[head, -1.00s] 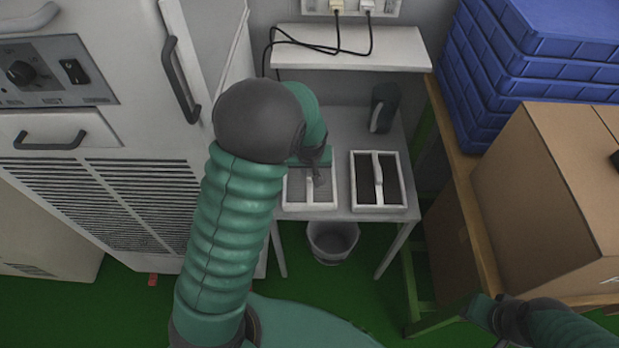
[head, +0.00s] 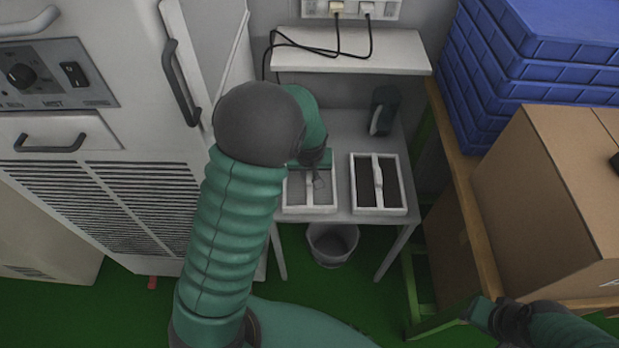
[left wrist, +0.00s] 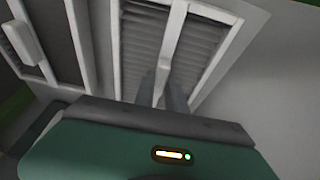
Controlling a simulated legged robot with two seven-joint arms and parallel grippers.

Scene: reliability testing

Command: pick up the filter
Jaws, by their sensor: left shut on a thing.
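Two white-framed filters with dark slatted insides and a white middle bar lie side by side on a small grey table. My left gripper (head: 318,180) is over the left filter (head: 308,209), partly hiding its far part. In the left wrist view my left gripper (left wrist: 163,92) has its fingers on either side of the bar of this filter (left wrist: 174,32), shut on it. The filter appears still at table level. The right filter (head: 380,211) is untouched. My right gripper (head: 478,311) is low at the right, far from both filters; its fingers are unclear.
The grey table (head: 345,150) also holds a dark object (head: 384,108) at the back. A shelf (head: 350,52) with cables hangs above. A bin (head: 332,244) stands below. A cardboard box (head: 540,200) and blue crates (head: 540,70) are right; a white cabinet (head: 100,180) is left.

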